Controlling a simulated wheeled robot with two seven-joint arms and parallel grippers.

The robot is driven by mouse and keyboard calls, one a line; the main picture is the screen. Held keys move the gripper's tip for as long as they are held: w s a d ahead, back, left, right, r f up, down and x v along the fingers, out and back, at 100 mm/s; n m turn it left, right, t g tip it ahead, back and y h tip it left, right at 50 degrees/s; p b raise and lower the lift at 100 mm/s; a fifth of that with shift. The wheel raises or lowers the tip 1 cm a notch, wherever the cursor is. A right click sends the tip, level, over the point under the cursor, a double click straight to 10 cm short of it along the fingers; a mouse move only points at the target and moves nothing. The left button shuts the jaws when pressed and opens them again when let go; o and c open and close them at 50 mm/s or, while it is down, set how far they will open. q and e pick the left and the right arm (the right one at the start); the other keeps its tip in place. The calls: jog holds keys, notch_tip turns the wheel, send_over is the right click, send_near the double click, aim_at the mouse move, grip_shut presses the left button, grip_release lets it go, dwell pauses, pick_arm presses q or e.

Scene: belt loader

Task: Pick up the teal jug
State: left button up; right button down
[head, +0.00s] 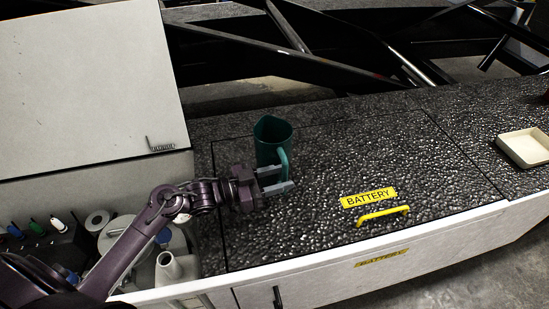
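The teal jug (268,138) stands upright on the dark, pebbly-textured deck, with its open top facing up and its handle (284,163) towards the front right. My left gripper (279,179) is at the jug's lower front, beside the handle. Its two grey fingers are apart, one above the other in the picture, and close to the lower part of the handle. I cannot tell whether either finger touches the jug. My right gripper is not in view.
A raised white lid (85,85) stands at the left, above an open bin with bottles and a tape roll (97,220). A yellow handle (383,213) and BATTERY label (368,198) are right of the jug. A cream tray (526,147) sits far right.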

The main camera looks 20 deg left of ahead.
pick_arm(q)
jog(key=x, duration=0.3)
jog(key=shift+w+d, duration=0.2)
jog(key=shift+d, duration=0.05)
grip_shut()
dwell(1.1)
jog(key=shift+r, duration=0.15)
